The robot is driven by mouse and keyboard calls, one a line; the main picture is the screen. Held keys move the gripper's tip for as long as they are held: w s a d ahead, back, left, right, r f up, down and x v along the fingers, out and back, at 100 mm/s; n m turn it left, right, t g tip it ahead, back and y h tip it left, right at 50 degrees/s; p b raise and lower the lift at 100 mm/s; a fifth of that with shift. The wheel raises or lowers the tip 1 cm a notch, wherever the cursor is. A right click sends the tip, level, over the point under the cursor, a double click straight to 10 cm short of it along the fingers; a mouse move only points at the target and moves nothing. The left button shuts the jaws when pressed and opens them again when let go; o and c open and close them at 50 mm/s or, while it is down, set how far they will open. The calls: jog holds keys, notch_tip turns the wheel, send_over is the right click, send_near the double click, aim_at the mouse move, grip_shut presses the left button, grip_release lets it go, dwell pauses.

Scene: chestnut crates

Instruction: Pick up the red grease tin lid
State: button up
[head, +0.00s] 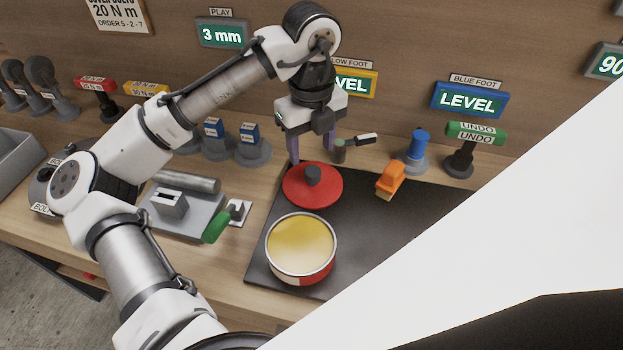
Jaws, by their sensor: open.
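The red grease tin lid (325,193) lies flat near the back left of a black mat (390,225). It is a round red disc with a dark knob (312,175) at its middle. My gripper (312,157) is open and points down above the lid, with its fingers spread on either side of the knob. I cannot tell how far the fingertips are above the lid. The open red and white grease tin (302,277) stands in front of the lid, filled with yellow grease.
An orange block-shaped thing (391,180) stands right of the lid. A small dark-handled tool (350,143) is close behind my gripper. A white surface blocks the lower right.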

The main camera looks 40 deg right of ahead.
jog(key=shift+s+f+p, duration=0.2)
jog(key=shift+f+p, duration=0.4)
jog(key=shift+f, duration=2.5)
jog(key=shift+c, duration=0.2)
jog(key=c, duration=1)
jog(key=shift+r, duration=0.15)
